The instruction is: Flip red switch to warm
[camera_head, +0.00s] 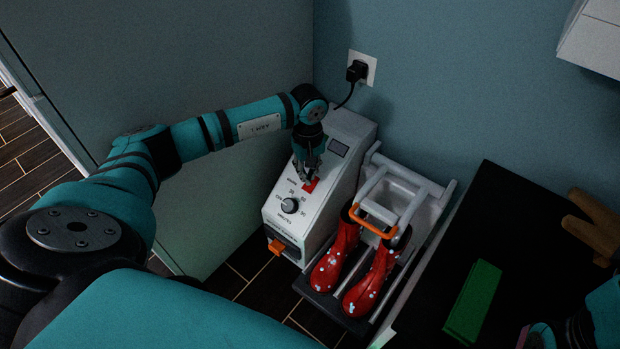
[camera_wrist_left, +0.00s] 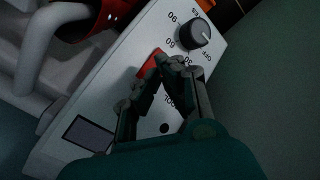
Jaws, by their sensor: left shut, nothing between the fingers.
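The red switch (camera_head: 311,186) sits on the sloped panel of a white machine (camera_head: 334,192), between a small dark display and a round knob (camera_head: 290,205). My left gripper (camera_head: 306,176) is shut and empty, with its fingertips at the switch. In the left wrist view, the fingertips (camera_wrist_left: 150,85) lie close over the red switch (camera_wrist_left: 151,64) and partly cover it. I cannot tell whether they touch it or which way it is tipped. The knob (camera_wrist_left: 192,33) and the display (camera_wrist_left: 88,133) also show there. My right gripper is not clearly in view.
A boot rack (camera_head: 436,190) with red spotted boots (camera_head: 334,258) stands right beside the machine. A black-topped surface (camera_head: 497,225) with a green block (camera_head: 473,303) and a brown glove (camera_head: 592,228) is at the right. A plug (camera_head: 356,71) sits in the wall outlet behind.

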